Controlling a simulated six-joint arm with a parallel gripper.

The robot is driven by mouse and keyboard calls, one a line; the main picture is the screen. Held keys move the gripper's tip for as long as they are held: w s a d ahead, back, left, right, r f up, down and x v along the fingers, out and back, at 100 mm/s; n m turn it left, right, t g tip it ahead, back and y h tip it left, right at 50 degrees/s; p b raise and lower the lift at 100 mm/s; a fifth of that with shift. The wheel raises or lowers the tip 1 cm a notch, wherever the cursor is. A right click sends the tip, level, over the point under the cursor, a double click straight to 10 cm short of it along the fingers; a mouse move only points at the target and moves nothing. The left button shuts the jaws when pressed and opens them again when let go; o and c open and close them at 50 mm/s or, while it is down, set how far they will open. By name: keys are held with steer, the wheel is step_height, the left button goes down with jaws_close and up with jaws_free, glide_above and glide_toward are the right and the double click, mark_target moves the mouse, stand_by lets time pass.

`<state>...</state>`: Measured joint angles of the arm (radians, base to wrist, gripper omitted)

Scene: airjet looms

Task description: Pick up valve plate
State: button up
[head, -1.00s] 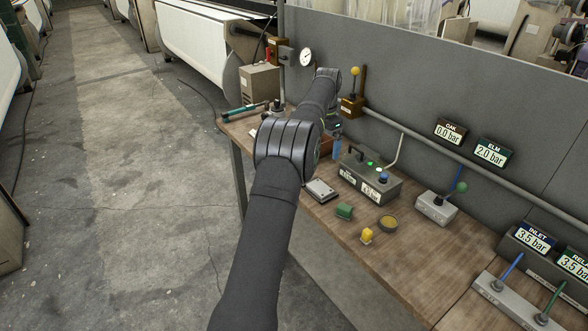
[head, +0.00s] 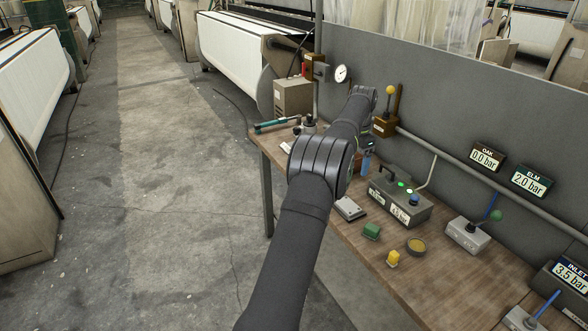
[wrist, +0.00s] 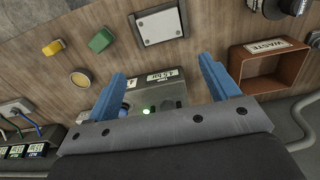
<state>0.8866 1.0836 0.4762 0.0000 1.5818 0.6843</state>
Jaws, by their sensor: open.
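A flat pale plate with a dark edge and small corner marks lies on the wooden bench (head: 349,208); it looks like the valve plate. In the wrist view the plate (wrist: 159,27) is at the top centre, beyond my fingertips and apart from them. My gripper (wrist: 162,68) is open and empty, its two blue fingers above the grey control box (wrist: 172,97). In the head view one blue finger (head: 366,163) shows behind the plate, and my arm hides much of the gripper.
The control box has green lights. A green block (head: 371,231), a yellow block (head: 393,258) and a round yellow-topped tin (head: 416,246) lie near the plate. An open brown WASTE bin (wrist: 234,68) stands beside my gripper. A wall panel (head: 450,110) backs the bench.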

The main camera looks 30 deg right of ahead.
steer(key=s+f+n+t, duration=0.3)
steer(key=s+n, duration=0.5)
steer(key=n, duration=1)
steer(key=t, duration=0.1)
glide_toward(349, 205)
steer(key=f, duration=0.3)
steer(key=shift+d, duration=0.2)
steer(key=shift+t, duration=0.3)
steer(key=shift+w+a+x, duration=0.15)
steer(key=shift+a+x, duration=0.05)
steer(key=shift+x, duration=1.1)
steer(key=shift+w+a+x, duration=0.15)
steer(key=shift+x, duration=1.2)
steer(key=shift+s+r, duration=0.1)
steer(key=shift+r, duration=0.1)
steer(key=c, duration=1.2)
